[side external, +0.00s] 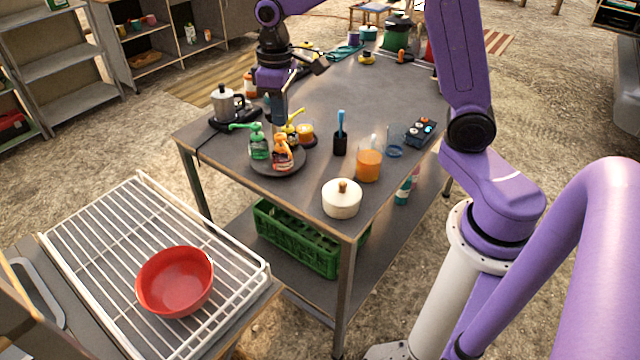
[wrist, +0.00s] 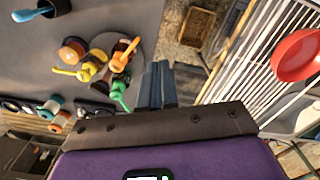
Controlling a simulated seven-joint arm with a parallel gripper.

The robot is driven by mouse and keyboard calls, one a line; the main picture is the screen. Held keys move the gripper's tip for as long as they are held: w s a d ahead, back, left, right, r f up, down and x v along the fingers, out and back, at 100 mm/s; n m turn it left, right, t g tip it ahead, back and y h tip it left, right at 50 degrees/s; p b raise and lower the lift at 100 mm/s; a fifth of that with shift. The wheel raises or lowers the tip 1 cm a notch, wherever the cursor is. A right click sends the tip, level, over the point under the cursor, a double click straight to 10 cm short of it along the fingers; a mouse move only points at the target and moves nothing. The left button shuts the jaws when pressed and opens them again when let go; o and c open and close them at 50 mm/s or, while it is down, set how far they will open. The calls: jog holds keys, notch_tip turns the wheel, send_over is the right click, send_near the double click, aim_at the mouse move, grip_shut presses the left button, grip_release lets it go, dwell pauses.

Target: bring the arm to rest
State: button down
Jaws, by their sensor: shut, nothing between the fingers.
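My gripper (side external: 274,115) is shut and empty. In the side external view it hangs over the far left part of the grey table (side external: 330,95), beside the moka pot and behind the round tray of bottles. Its shut fingers also show in the wrist view (wrist: 158,84), near the table edge beside the tray. My arm reaches over the table from the right. Whether the fingertips touch anything is hard to tell.
A dark round tray (side external: 268,168) holds several spray bottles. A moka pot (side external: 224,103), a white lidded pot (side external: 342,198), an orange jar (side external: 369,166) and a brush in a black cup (side external: 340,145) stand around it. A red bowl (side external: 174,282) sits on a white rack (side external: 100,235).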

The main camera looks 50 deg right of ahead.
jog(key=s+n, duration=0.7)
jog(key=s, duration=2.1)
jog(key=shift+s+a+f+n, duration=0.2)
jog(key=shift+a+f+n, duration=0.05)
jog(key=shift+a+n, duration=0.15)
